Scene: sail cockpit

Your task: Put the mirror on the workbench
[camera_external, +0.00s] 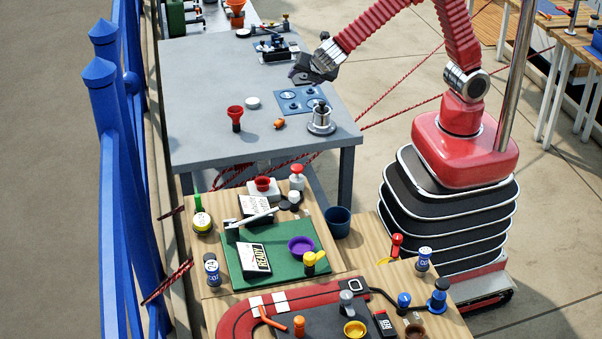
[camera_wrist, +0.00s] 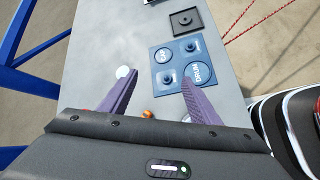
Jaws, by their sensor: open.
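I cannot pick out a mirror with certainty. I cannot tell whether this table or the wooden one in front is the workbench. My gripper (camera_external: 299,75) is above the grey table's right side, near the blue panel (camera_external: 299,100). In the wrist view, my two purple fingers (camera_wrist: 160,77) are spread apart with nothing between them, and the blue panel lies beneath and beyond them.
A red-topped piece (camera_external: 235,117), an orange piece (camera_external: 279,123) and a silver round-based piece (camera_external: 321,121) stand on the grey table. The wooden table (camera_external: 325,221) in front is crowded. A blue fence (camera_external: 108,140) runs along the left. The grey table's left part is clear.

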